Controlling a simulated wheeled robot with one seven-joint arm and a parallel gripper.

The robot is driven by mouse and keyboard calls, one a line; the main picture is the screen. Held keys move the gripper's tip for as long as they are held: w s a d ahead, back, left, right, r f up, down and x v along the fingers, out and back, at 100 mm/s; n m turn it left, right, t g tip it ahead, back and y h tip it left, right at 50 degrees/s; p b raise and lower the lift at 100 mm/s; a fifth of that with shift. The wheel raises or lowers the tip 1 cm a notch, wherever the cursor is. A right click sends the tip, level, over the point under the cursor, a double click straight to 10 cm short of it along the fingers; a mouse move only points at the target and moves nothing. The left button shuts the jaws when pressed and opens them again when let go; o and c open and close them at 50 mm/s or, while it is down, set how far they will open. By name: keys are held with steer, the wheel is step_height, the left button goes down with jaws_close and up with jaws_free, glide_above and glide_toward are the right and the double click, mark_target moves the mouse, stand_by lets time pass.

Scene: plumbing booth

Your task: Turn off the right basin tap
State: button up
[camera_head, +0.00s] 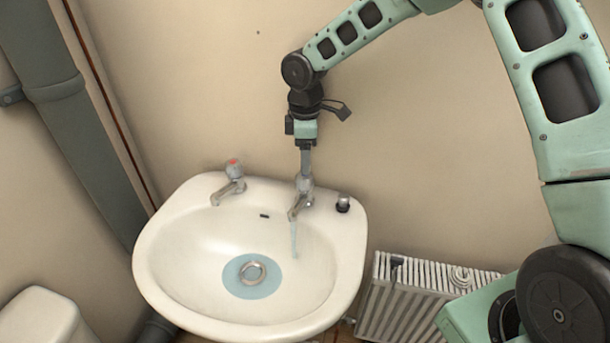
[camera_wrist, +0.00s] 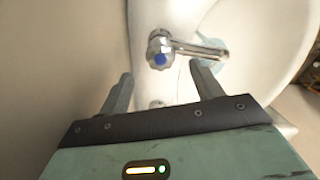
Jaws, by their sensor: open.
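The right basin tap (camera_head: 301,201) stands at the back right of the white basin (camera_head: 150,262), with a stream of water (camera_head: 294,238) running from its spout. In the wrist view its knob has a blue cap (camera_wrist: 160,59) and its chrome spout (camera_wrist: 200,50) points right. My gripper (camera_head: 305,172) points down from above, over this tap. In the wrist view the open, empty fingers of my gripper (camera_wrist: 160,82) lie to either side of the knob, a little below it in the picture. I cannot tell whether they touch it.
The left tap (camera_head: 232,182) has a red cap and shows no water. Bluish water (camera_head: 240,288) lies around a ring at the basin's bottom. A small dark-topped item (camera_head: 343,203) sits on the rim right of the tap. A radiator (camera_head: 410,300) stands right; the wall is close behind.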

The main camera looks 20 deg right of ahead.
mark_target(305, 177)
step_height(305, 177, down, 7)
steer(key=shift+f+p, duration=0.2)
steer(key=shift+p, duration=0.1)
steer(key=c, duration=1)
